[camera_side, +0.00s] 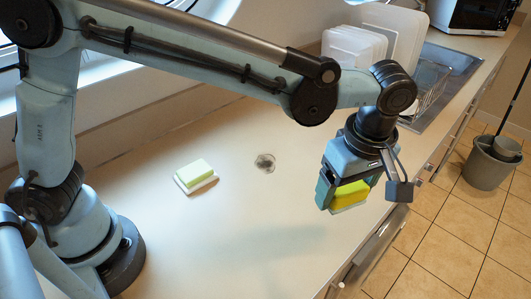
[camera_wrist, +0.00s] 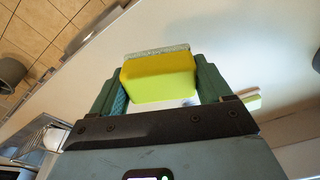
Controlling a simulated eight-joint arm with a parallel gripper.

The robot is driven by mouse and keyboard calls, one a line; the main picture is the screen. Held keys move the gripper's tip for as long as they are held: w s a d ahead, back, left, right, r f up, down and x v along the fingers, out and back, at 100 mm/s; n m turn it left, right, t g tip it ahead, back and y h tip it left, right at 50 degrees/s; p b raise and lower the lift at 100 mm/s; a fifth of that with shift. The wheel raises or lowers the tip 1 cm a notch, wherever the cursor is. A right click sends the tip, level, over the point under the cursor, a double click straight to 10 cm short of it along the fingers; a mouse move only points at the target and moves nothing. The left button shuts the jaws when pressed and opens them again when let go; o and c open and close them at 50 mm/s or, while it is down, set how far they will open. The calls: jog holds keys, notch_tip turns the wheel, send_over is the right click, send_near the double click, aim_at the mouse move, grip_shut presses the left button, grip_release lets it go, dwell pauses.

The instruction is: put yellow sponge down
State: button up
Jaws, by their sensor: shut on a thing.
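A yellow sponge (camera_side: 350,195) with a pale scouring layer is held between the fingers of my gripper (camera_side: 345,198), near the counter's front edge. In the wrist view the sponge (camera_wrist: 160,78) fills the space between both fingers of my gripper (camera_wrist: 158,82), its pale layer on the far side. In the side view it appears above the counter (camera_side: 240,235), but the exact gap beneath it cannot be told. A second, pale yellow-green sponge (camera_side: 194,172) with a white layer lies on the counter left of my gripper.
White boards (camera_side: 355,50), a dish rack (camera_side: 428,85) and a sink are at the back right. A grey bucket (camera_side: 490,165) stands on the tiled floor. The front counter is clear.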

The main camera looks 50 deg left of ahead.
jog(key=w+a+f, duration=0.2)
jog(key=w, duration=0.1)
jog(key=w+a+f, duration=0.2)
jog(key=w, duration=0.1)
jog(key=w+a+f, duration=0.2)
jog(key=w+f, duration=0.1)
jog(key=shift+w+a, duration=0.1)
jog(key=shift+a, duration=0.2)
jog(key=shift+f, duration=1.95)
jog(key=shift+f, duration=0.3)
